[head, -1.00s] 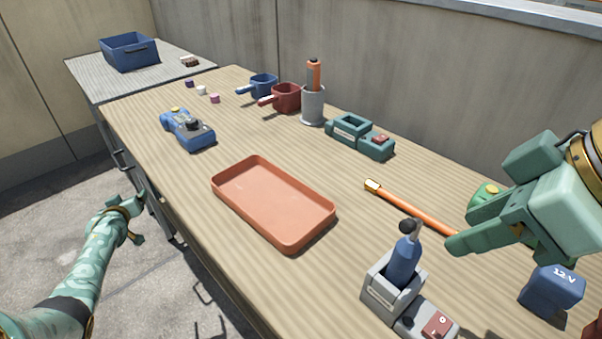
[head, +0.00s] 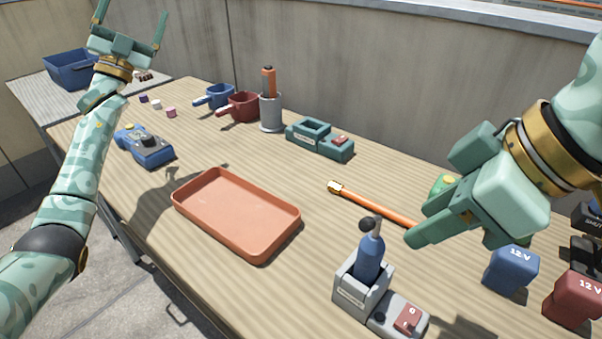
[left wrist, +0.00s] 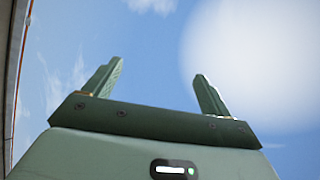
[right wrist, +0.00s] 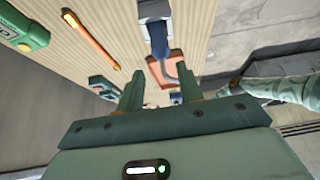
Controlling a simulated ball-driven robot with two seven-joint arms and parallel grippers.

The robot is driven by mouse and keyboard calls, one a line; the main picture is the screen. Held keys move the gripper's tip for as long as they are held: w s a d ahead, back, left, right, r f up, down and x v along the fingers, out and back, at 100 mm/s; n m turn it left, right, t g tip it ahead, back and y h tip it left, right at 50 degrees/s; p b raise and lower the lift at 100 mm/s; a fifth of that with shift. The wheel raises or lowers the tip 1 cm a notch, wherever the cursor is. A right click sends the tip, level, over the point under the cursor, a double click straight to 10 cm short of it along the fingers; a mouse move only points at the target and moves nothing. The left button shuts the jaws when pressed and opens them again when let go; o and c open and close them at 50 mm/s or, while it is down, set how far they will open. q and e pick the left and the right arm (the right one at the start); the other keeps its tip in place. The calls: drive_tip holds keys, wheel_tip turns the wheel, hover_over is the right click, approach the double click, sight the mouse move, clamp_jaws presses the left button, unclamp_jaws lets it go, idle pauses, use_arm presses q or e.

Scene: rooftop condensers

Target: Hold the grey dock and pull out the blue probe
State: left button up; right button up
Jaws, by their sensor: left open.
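The blue probe (head: 370,258) stands in the grey dock (head: 350,296), tilted slightly, with a dark round tip on top. The dock sits near the table's front edge, and its low base part carries a red block (head: 407,318). My right gripper (head: 425,205) is above the table, to the right of the probe and apart from it. In the right wrist view its fingers (right wrist: 160,90) are spread with nothing between them. My left gripper (head: 130,28) is raised high at the upper left, open and empty. In the left wrist view its fingers (left wrist: 158,82) frame only sky.
An orange tray (head: 182,205) lies left of the dock. An orange rod (head: 375,208) lies behind it, partly covered by my right gripper. Blue (head: 511,270) and red (head: 577,301) 12V blocks stand at right. A teal dock (head: 300,137), cup and pans stand farther back.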

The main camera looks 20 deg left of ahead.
use_arm(q)
drive_tip(key=s+d+r+m+g+h, duration=0.1)
drive_tip(key=d+r+m+g+h, duration=0.2)
drive_tip(key=d+m+g+h, duration=0.8)
drive_tip(key=s+d+r+m+g+h, duration=0.1)
drive_tip(key=d+r+m+g+h, duration=0.1)
drive_tip(key=d+m+g+h, duration=0.85)
drive_tip(key=m+g+y, duration=0.8)
drive_tip(key=m+y, duration=1.2)
drive_tip(key=m, duration=0.4)
hover_over(342, 273)
drive_tip(key=w+a, duration=0.5)
drive_tip(key=a, duration=0.1)
wheel_tip(342, 273, down, 23)
drive_tip(key=x, duration=1.5)
drive_tip(key=shift+w+d+f, duration=0.15)
drive_tip(key=shift+d+f, duration=0.15)
drive_tip(key=shift+d, duration=0.1)
